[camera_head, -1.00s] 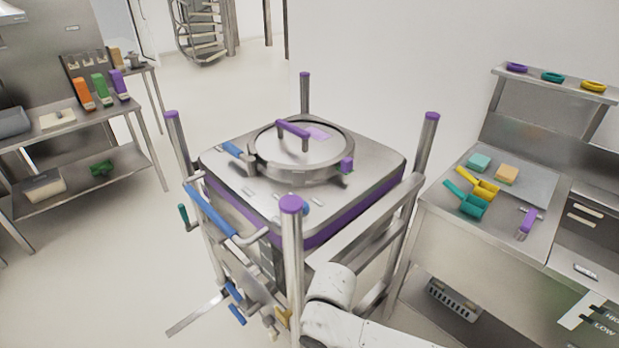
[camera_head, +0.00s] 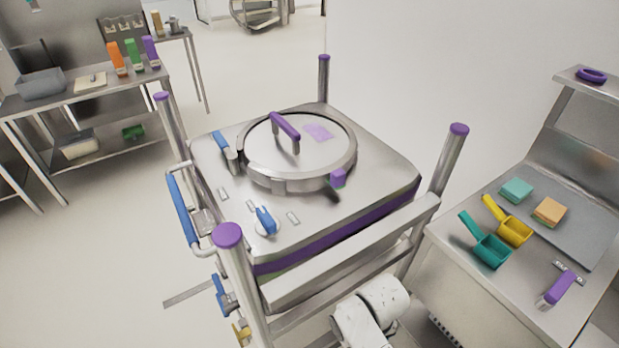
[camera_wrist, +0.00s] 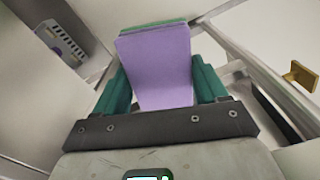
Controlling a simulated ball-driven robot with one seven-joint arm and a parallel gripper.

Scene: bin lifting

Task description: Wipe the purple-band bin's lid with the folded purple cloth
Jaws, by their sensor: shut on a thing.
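The steel bin with a purple band (camera_head: 345,232) stands inside a frame with purple-capped posts. Its round steel lid (camera_head: 262,160) is on top, with a purple bar handle and a purple latch at its rim. A flat light-purple patch (camera_head: 317,132) lies on the lid right of the handle. In the wrist view my gripper (camera_wrist: 160,80) is shut on the folded purple cloth (camera_wrist: 156,62), with a green finger on each side. A green edge shows behind the cloth. My gripper is hidden in the head view; only white arm links show at the bottom.
A bench on the right holds a teal sponge (camera_head: 516,190), an orange sponge (camera_head: 549,212), a teal scoop (camera_head: 491,250), a yellow scoop (camera_head: 514,232) and a purple-handled tool (camera_head: 557,289). A left table (camera_head: 85,92) holds a tray and colored holders. Tall posts flank the bin.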

